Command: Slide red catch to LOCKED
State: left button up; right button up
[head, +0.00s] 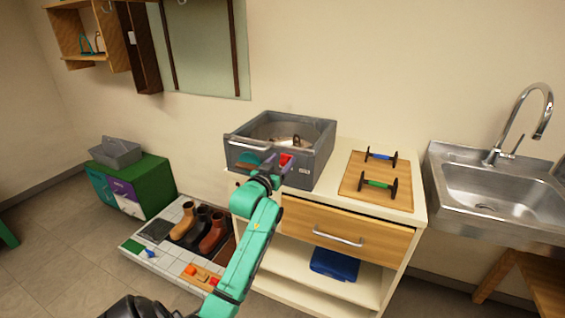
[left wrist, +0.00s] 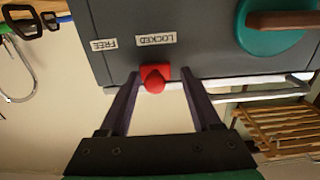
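The red catch (left wrist: 154,77) sits on the front of the grey box and lines up with the LOCKED label (left wrist: 155,39) in the left wrist view. The FREE label (left wrist: 103,44) is off to the left there. In the head view the catch (head: 285,159) shows small on the front face of the grey box (head: 318,165). My right gripper is out of view.
The box stands on a cabinet with a wooden drawer (head: 346,231). A teal disc (left wrist: 270,28) with a brown handle is on the box front. A wooden board (head: 376,181) with two handled tools lies right of the box. A sink (head: 495,190) is farther right.

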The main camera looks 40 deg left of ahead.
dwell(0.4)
pick_arm(q)
jog(key=shift+s+d+f, duration=0.1)
jog(key=shift+s+d, duration=0.1)
jog(key=shift+s, duration=0.15)
jog(key=b+v, duration=0.2)
jog(key=v, duration=1.1)
jog(key=shift+s+d, duration=0.15)
jog(key=shift+s, duration=0.2)
